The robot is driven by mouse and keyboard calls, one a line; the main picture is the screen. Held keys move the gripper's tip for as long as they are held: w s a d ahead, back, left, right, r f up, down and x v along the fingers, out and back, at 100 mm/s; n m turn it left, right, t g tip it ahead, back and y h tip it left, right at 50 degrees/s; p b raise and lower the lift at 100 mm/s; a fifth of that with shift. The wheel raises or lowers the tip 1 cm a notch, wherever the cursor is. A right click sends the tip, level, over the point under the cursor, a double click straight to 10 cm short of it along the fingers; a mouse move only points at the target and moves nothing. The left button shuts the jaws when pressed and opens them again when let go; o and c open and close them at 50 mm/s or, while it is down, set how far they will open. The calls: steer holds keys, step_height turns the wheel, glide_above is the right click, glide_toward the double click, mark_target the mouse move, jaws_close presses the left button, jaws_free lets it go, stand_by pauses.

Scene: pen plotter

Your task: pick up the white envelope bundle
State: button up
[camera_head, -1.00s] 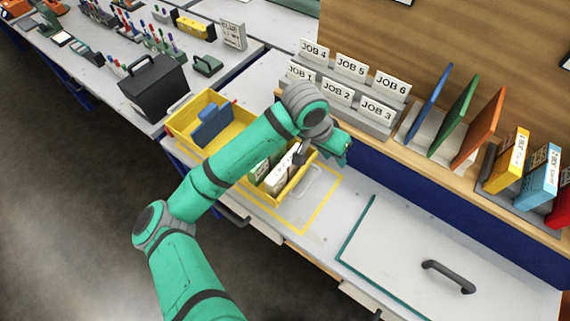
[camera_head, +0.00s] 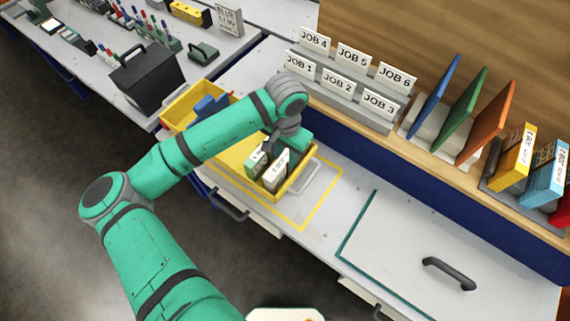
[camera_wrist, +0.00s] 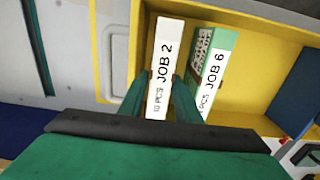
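The white envelope bundle (camera_head: 275,172) stands upright in the yellow bin (camera_head: 301,181), beside a green bundle (camera_head: 257,162). In the wrist view the white bundle (camera_wrist: 164,75) reads "JOB 2" and the green one (camera_wrist: 213,72) reads "JOB 6". My gripper (camera_wrist: 157,92) is open, with one finger on each side of the white bundle's near end in the picture. The right finger lies between the two bundles in the picture. I cannot tell whether either finger touches. In the head view my wrist is above the bin, and the fingers are mostly hidden.
A blue item (camera_head: 210,106) is in the bin's left part. Job-labelled racks (camera_head: 340,88) and coloured upright folders (camera_head: 455,112) stand on the ledge behind. A flat panel with a dark handle (camera_head: 448,273) lies to the right. A yellow outline (camera_head: 318,208) marks the bench beside the bin.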

steer(key=f, duration=0.3)
steer(key=shift+s+a+f, duration=0.2)
steer(key=shift+a+f, duration=0.1)
steer(key=shift+d+f, duration=0.1)
steer(key=shift+f, duration=0.6)
steer(key=shift+d, duration=0.1)
steer(key=shift+c, duration=0.3)
jaws_close()
steer(key=shift+r, duration=0.15)
